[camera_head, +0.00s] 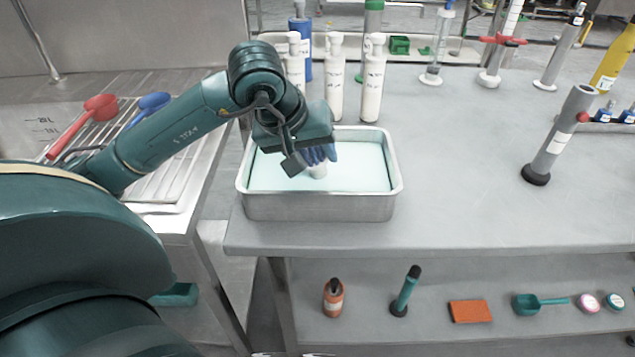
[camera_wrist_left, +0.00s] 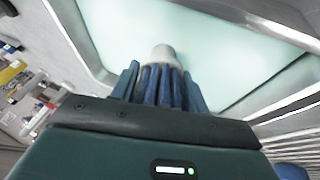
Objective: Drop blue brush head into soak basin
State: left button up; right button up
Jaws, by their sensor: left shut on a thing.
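The soak basin (camera_head: 320,207) is a grey metal tub of pale blue-green liquid on the left end of the table. My left gripper (camera_head: 318,158) is over the basin, shut on the blue brush head (camera_head: 332,152). In the left wrist view, the brush head (camera_wrist_left: 165,88) shows blue ribs between the fingers (camera_wrist_left: 163,88) and a whitish end pointing at the liquid. I cannot tell whether that end touches the liquid. The basin's rim (camera_wrist_left: 78,42) shows in the left wrist view too. My right gripper is not in view.
Several white bottles (camera_head: 372,85) stand close behind the basin. A draining rack (camera_head: 165,185) with a red scoop (camera_head: 100,107) and a blue scoop (camera_head: 155,100) is at the left. A grey cylinder (camera_head: 560,135) stands at the right. The tabletop between it and the basin is clear.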

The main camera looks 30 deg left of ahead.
pick_arm(q)
jog(key=shift+f, duration=0.2)
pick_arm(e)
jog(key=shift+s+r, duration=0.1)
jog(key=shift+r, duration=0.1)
pick_arm(q)
jog(key=o, duration=1.1)
jog(key=shift+c, duration=0.2)
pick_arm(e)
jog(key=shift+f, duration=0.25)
pick_arm(q)
jog(key=shift+r, duration=0.1)
jog(key=p+v, duration=0.1)
jog(key=v, duration=1.2)
jog(key=shift+p, duration=0.3)
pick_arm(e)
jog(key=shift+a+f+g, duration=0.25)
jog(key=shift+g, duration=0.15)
pick_arm(q)
jog(key=shift+s, duration=0.2)
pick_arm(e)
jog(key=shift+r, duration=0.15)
